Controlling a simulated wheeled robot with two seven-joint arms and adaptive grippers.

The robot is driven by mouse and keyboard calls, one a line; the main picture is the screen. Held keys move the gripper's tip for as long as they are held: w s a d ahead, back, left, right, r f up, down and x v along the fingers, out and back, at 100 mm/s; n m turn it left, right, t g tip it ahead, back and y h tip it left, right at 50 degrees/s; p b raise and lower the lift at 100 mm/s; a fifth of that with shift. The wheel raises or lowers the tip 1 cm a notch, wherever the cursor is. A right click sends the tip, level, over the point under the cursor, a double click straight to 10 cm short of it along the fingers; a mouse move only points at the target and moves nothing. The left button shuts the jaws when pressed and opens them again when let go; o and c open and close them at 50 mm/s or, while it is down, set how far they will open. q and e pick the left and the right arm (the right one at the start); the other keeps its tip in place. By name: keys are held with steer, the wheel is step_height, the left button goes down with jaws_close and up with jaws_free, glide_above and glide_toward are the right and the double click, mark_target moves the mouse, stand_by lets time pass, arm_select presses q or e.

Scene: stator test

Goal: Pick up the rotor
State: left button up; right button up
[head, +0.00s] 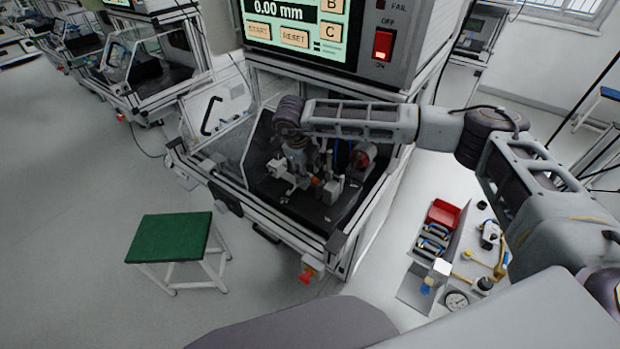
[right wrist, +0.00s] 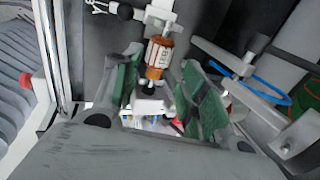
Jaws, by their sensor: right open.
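The rotor (right wrist: 158,58), a copper-orange cylinder with a pale label and a dark end, shows in the right wrist view in a white holder of the test fixture (right wrist: 163,14). My right gripper (right wrist: 160,72) is open, its two green-padded fingers standing left and right of the rotor with gaps on both sides. In the head view, my right gripper (head: 300,158) points down inside the test machine, and a small orange part, apparently the rotor (head: 316,181), shows beside it. Much of the fixture is hidden by my arm. My left gripper is not in view.
The machine's frame (head: 270,218) and clear side panel (head: 232,145) enclose the fixture. A blue cable (right wrist: 262,90) and metal bracket (right wrist: 240,75) lie right of the fingers. A green-topped stool (head: 170,237) stands in front; a parts table with a red bin (head: 443,214) is at right.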

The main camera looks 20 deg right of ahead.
steer(key=shift+f, duration=0.25)
steer(key=shift+w+a+p+x, duration=0.1)
steer(key=shift+p+x, duration=0.3)
steer(key=shift+x, duration=0.9)
steer(key=shift+w+a+p+x, duration=0.15)
steer(key=shift+p+x, duration=0.25)
steer(key=shift+x, duration=0.9)
steer(key=shift+c, duration=0.2)
jaws_close()
